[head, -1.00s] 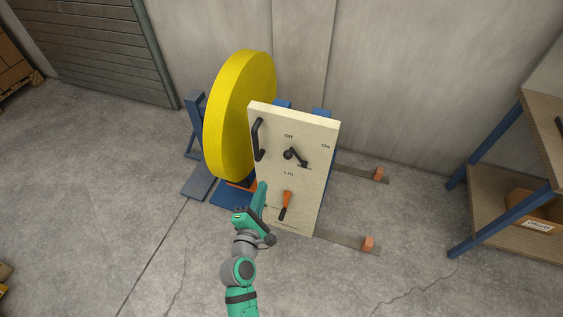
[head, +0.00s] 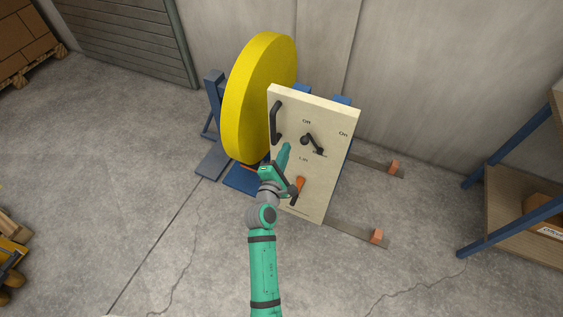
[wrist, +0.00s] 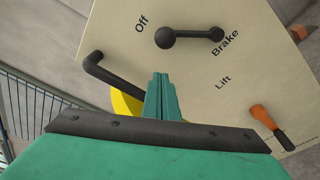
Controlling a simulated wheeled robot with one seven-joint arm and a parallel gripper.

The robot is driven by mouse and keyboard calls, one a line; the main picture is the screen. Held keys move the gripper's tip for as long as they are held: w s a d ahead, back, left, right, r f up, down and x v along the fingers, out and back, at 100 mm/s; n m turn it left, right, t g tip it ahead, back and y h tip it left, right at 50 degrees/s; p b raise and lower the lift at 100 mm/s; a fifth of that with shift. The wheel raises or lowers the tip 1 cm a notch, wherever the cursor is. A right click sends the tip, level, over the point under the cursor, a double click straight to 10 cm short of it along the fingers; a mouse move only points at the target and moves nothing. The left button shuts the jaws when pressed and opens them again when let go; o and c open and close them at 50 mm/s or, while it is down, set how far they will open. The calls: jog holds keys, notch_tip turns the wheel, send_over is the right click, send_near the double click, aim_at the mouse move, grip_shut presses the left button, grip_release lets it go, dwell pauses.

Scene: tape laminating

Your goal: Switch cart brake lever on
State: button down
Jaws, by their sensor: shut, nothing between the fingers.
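The black brake lever (head: 313,145) is on the cream cart panel (head: 317,193), right of and above my gripper (head: 285,150). In the wrist view the lever (wrist: 192,36) lies nearly level. Its large round end is near the "Off" label and its smaller end is near the word "Brake". In the head view "On" is printed towards the panel's right edge. My gripper (wrist: 160,95) is shut and empty in front of the panel, below the lever and apart from it in the wrist view. The gap to the panel is unclear.
A black handle (head: 275,122) is at the panel's left edge. The orange Lift lever (head: 299,186) is low on the panel, close to my wrist in the picture. A large yellow roll (head: 255,95) stands behind it. A shelf (head: 500,215) is at the right.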

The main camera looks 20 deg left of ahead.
jog(key=shift+w+d+r, duration=0.2)
jog(key=shift+d+r, duration=0.2)
jog(key=shift+d, duration=0.2)
jog(key=shift+w+d+r, duration=0.15)
jog(key=shift+d+r, duration=0.25)
jog(key=shift+d, duration=0.15)
jog(key=shift+d, duration=0.2)
